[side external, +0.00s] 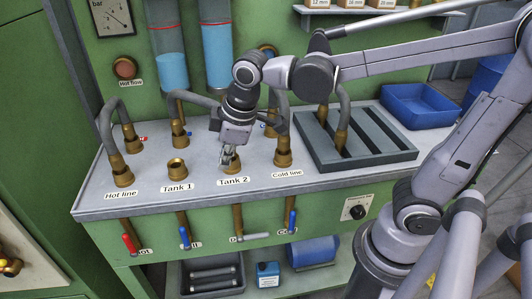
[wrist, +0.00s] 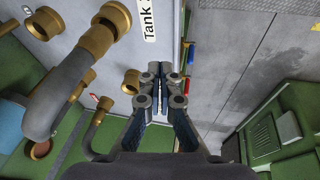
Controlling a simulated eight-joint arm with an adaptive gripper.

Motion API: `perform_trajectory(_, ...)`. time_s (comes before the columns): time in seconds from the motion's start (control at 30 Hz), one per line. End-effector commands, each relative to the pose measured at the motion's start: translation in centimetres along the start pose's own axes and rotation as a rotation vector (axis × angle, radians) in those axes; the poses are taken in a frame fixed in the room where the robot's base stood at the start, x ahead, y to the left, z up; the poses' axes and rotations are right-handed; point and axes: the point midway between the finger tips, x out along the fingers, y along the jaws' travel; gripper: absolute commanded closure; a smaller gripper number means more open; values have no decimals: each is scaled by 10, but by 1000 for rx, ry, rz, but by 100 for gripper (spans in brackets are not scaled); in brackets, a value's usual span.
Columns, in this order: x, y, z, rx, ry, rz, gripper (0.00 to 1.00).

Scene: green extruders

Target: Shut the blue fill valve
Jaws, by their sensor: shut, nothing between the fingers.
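Blue-handled valves show in the side view. One blue lever (side external: 184,236) hangs on a pipe under the bench front below Tank 1, by a label I can only partly read. Another blue lever (side external: 292,221) hangs below the Cold line. Small blue handles also sit on the bench top, partly hidden by hoses. I cannot tell which one is the fill valve. My gripper (side external: 227,157) is shut and empty, pointing down just over the Tank 2 fitting (side external: 230,166).
A red lever (side external: 128,243) and a grey lever (side external: 254,236) also hang on the bench front. Brass-ended hoses (side external: 108,130) stand around my gripper. A dark slotted tray (side external: 357,158) and a blue bin (side external: 419,106) are at the right.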

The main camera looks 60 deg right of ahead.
Motion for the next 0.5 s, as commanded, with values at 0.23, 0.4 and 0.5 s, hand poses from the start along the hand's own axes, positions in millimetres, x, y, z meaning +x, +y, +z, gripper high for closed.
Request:
perform_trajectory(0.23,18,-21,-49,-290,-93,-49,100)
perform_trajectory(0.4,34,-42,-79,-486,-155,-85,100)
perform_trajectory(0.5,46,-57,-95,-601,-191,-105,100)
